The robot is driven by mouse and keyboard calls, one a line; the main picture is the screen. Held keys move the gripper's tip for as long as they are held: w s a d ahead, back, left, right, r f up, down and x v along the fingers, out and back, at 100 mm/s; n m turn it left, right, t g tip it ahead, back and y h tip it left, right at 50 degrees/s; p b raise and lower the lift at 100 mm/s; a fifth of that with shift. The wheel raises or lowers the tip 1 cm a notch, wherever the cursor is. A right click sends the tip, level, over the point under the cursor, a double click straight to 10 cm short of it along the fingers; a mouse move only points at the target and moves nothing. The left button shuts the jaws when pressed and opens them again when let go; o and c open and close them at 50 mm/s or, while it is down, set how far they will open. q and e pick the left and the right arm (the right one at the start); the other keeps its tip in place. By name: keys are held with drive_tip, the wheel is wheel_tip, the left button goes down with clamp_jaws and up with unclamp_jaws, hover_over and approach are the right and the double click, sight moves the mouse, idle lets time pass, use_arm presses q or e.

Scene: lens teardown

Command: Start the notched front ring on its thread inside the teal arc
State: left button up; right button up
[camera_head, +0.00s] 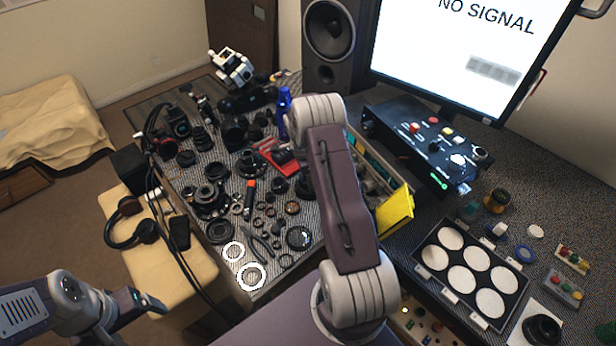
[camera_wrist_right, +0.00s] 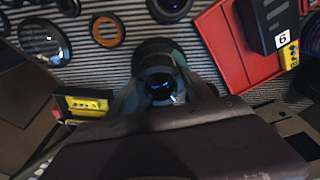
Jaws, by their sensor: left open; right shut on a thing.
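In the right wrist view my right gripper (camera_wrist_right: 162,92) is shut on a dark round part (camera_wrist_right: 160,84) with a bluish glint. I see no notches on it, so I cannot tell whether it is the front ring. Just beyond it is a dark round lens body (camera_wrist_right: 152,47), with a thin teal arc (camera_wrist_right: 179,52) along its right edge. The held part overlaps this body in the picture; I cannot tell whether they touch. In the head view my right arm hides this spot. My left gripper (camera_head: 150,303) is open and empty at the lower left, away from the mat.
Loose rings, such as an orange-brown one (camera_wrist_right: 107,30), and a glass disc (camera_wrist_right: 44,41) lie left of the gripper. Many lens parts crowd the striped mat (camera_head: 285,278).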

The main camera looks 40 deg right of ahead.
drive_tip(key=o, duration=1.4)
drive_tip(key=r, duration=0.6)
drive_tip(key=a+r, duration=0.1)
drive_tip(key=r, duration=0.2)
drive_tip(key=shift+w, duration=0.2)
